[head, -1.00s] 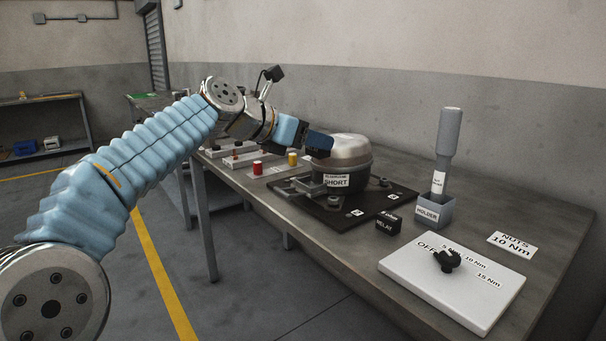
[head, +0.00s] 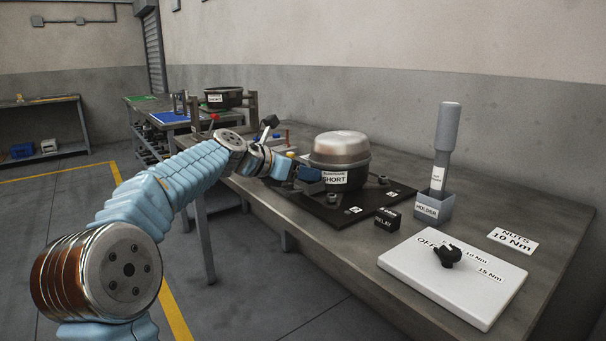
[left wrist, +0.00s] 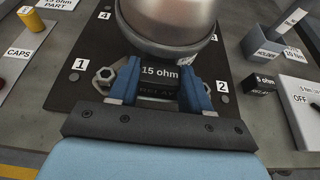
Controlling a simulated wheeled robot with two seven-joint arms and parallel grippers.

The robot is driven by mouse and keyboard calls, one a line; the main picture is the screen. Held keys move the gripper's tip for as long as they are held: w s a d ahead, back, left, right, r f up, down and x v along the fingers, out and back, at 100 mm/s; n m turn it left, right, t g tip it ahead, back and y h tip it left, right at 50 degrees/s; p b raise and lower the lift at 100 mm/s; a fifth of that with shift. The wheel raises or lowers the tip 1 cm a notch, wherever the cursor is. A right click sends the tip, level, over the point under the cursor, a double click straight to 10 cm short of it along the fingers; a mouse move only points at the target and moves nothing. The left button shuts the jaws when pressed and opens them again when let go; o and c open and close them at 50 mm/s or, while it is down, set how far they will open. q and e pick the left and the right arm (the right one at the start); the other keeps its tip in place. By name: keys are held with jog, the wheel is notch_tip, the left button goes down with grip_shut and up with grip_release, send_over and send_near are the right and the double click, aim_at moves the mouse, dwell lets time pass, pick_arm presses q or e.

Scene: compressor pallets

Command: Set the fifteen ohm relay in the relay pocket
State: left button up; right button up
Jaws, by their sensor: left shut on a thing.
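The fifteen ohm relay (left wrist: 160,73) is a dark block with a "15 ohm" label on top. It sits between the two blue fingers of my left gripper (left wrist: 160,88), which is shut on it. The relay is right beside the round base of the compressor (left wrist: 172,22). In the head view my left gripper (head: 306,176) is low at the near left side of the compressor (head: 340,150), over the black pallet (head: 325,212). The relay pocket cannot be made out; gripper and relay cover that area. My right gripper is not in view.
A holder (head: 433,210) with an upright grey tool, a white dial board (head: 452,278) and a "NUTS 10 Nm" card (head: 512,241) are farther right. Hex nuts (left wrist: 105,76) flank the left gripper.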

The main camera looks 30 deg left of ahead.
pick_arm(q)
jog(key=shift+r, duration=0.1)
jog(key=shift+f, duration=0.4)
jog(key=o, duration=1.1)
jog(key=shift+f, duration=0.15)
jog(key=shift+c, duration=0.2)
jog(key=shift+r, duration=0.4)
jog(key=shift+s+a, duration=0.2)
jog(key=shift+s, duration=0.15)
jog(key=v, duration=1.1)
jog(key=shift+s+r, duration=0.15)
jog(key=shift+r, duration=0.15)
